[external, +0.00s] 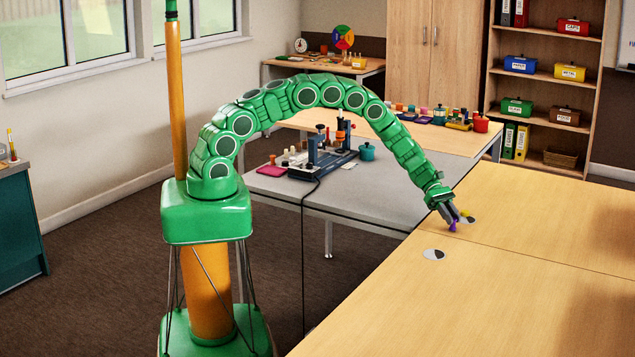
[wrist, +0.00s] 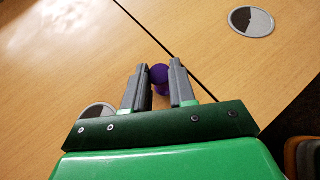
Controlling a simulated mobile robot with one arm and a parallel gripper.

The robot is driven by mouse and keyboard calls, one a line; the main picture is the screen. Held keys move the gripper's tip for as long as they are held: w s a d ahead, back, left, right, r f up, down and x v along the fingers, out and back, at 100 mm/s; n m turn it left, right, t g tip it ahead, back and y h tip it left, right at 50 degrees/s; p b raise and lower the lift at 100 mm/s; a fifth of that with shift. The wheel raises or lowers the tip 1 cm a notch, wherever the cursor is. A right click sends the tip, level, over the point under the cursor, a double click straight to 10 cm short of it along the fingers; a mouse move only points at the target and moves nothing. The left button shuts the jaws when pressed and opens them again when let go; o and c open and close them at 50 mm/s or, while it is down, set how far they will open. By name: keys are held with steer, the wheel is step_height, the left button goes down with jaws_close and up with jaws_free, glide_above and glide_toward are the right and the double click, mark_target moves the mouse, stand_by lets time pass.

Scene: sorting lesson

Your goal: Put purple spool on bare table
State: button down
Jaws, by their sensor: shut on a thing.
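The purple spool (external: 453,226) is held between the fingertips of my gripper (external: 453,217), at the near side of the wooden table (external: 530,265). In the wrist view the spool (wrist: 160,74) shows between the two grey fingers of my gripper (wrist: 156,82), which are shut on it. Bare wood surrounds it there. I cannot tell whether the spool touches the table top or hangs just above it. The fingers hide part of its sides.
One grey-and-white disc (external: 433,254) lies near the table's left edge. A dark seam crosses the table. The wood to the right is clear. A grey table with a device (external: 322,160) stands behind.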

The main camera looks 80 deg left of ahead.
steer(key=shift+f, duration=0.3)
steer(key=c, duration=0.9)
jaws_free()
steer(key=shift+a+r, duration=0.2)
steer(key=v, duration=1.1)
steer(key=s+r+m+g+y, duration=0.25)
steer(key=s+r+m, duration=0.35)
steer(key=s+r, duration=0.55)
steer(key=s+r+m+g+y, duration=0.25)
steer(key=s+r+m, duration=0.25)
steer(key=s+r, duration=0.7)
steer(key=s+a+r+m+y, duration=0.1)
steer(key=s+a+m+y, duration=0.1)
steer(key=s, duration=0.9)
steer(key=s+a+m+y, duration=0.2)
steer(key=s+a+m, duration=0.1)
steer(key=s, duration=0.8)
steer(key=s+a+r+m+y, duration=0.1)
steer(key=s+a+m+y, duration=0.1)
steer(key=s, duration=0.9)
steer(key=shift+s+a+r+m+y, duration=0.2)
steer(key=shift+a+m, duration=0.2)
steer(key=shift+m, duration=0.3)
steer(key=shift+s+a+r+m+y, duration=0.2)
steer(key=shift+a+m, duration=0.2)
steer(key=shift+m, duration=0.3)
